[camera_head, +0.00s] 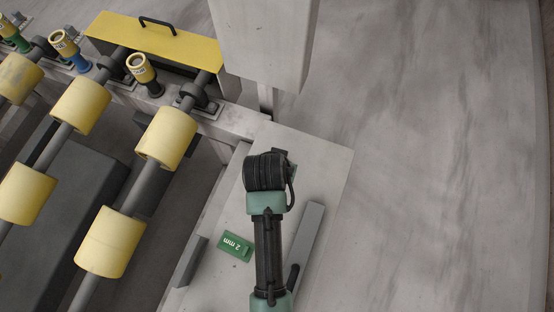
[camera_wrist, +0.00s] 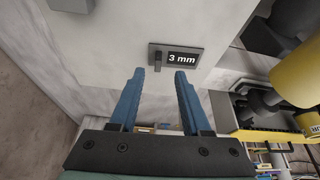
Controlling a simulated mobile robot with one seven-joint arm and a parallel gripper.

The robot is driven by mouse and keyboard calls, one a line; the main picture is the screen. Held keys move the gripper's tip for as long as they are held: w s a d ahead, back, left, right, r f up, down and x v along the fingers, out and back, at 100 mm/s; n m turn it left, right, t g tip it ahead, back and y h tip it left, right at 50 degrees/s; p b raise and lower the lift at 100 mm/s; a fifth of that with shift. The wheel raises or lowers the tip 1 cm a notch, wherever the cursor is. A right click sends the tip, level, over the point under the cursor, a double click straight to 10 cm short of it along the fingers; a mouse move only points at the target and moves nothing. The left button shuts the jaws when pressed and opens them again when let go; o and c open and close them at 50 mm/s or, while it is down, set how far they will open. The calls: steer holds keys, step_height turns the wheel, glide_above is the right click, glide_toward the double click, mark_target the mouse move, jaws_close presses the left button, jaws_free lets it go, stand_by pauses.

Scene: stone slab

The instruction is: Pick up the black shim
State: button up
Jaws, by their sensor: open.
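The black shim (camera_wrist: 160,57) is a small dark plate with a white "3 mm" label and a small raised tab at its left end. In the wrist view it lies flat on the light grey plate (camera_wrist: 120,35). My gripper (camera_wrist: 160,74) has two blue fingers, spread apart with nothing between them. The fingertips point toward the shim and appear just short of its near edge; the height gap is hard to judge. In the head view my arm (camera_head: 267,225) reaches over the plate, and its end hides the fingers and most of the shim's area.
A green "2 mm" shim (camera_head: 236,246) lies left of my arm. A long grey bar (camera_head: 305,245) lies right of it. Yellow rollers (camera_head: 166,137) and a yellow cover (camera_head: 160,42) stand to the left. A pale post (camera_head: 265,40) rises behind. The stone floor at right is clear.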

steer(key=x, duration=0.5)
steer(key=shift+w+d, duration=0.15)
steer(key=shift+d, duration=0.05)
jaws_close()
steer(key=shift+r, duration=0.1)
